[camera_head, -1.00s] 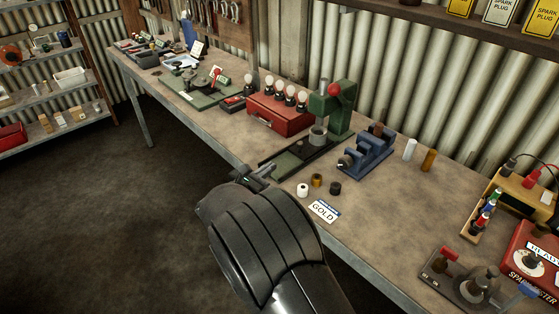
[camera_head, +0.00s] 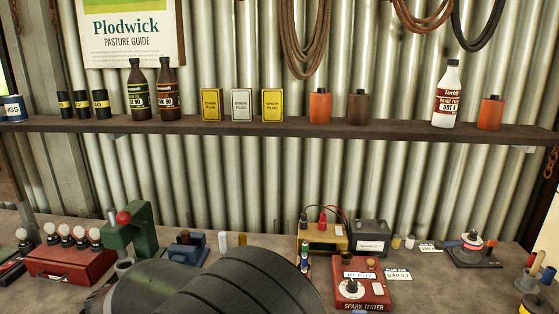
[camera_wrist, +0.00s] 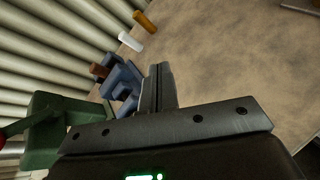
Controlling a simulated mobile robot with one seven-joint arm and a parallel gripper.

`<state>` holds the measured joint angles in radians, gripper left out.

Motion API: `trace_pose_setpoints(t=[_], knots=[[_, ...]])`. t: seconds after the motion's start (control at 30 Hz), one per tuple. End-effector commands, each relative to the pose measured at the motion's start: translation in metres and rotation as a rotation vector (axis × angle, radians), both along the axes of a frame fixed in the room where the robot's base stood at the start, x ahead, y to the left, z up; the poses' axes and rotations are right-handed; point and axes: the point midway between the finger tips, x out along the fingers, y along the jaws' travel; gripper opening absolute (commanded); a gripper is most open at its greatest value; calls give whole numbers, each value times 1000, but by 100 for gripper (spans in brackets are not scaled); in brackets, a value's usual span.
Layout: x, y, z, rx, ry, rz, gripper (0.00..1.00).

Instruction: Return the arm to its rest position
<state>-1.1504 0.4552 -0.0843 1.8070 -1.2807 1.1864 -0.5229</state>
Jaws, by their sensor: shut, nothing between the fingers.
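My gripper (camera_wrist: 160,88) shows in the wrist view with its two fingers together and nothing between them. It is over the workbench (camera_wrist: 225,60), close to the blue stepped holder (camera_wrist: 122,80) and the green press (camera_wrist: 50,130). In the head view my dark arm fills the bottom middle, and the gripper itself cannot be seen there. The arm hides part of the bench in front of the blue holder (camera_head: 187,250).
In the head view, the green press (camera_head: 145,235) and red box of bulbs (camera_head: 65,262) stand left. The red spark tester (camera_head: 360,290) and yellow battery unit (camera_head: 322,238) stand right of my arm. A shelf (camera_head: 300,129) with bottles and boxes crosses above. Bare bench shows in the wrist view.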

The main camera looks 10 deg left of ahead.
Motion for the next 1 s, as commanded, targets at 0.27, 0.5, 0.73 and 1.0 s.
trace_pose_setpoints(t=[0.27,0.5,0.73,1.0], knots=[[14,-164,40,367,101,-417,0],[-18,-275,60,700,123,-757,0],[-69,-351,70,1036,94,-1059,0],[-137,-404,73,1447,-6,-1373,0]])
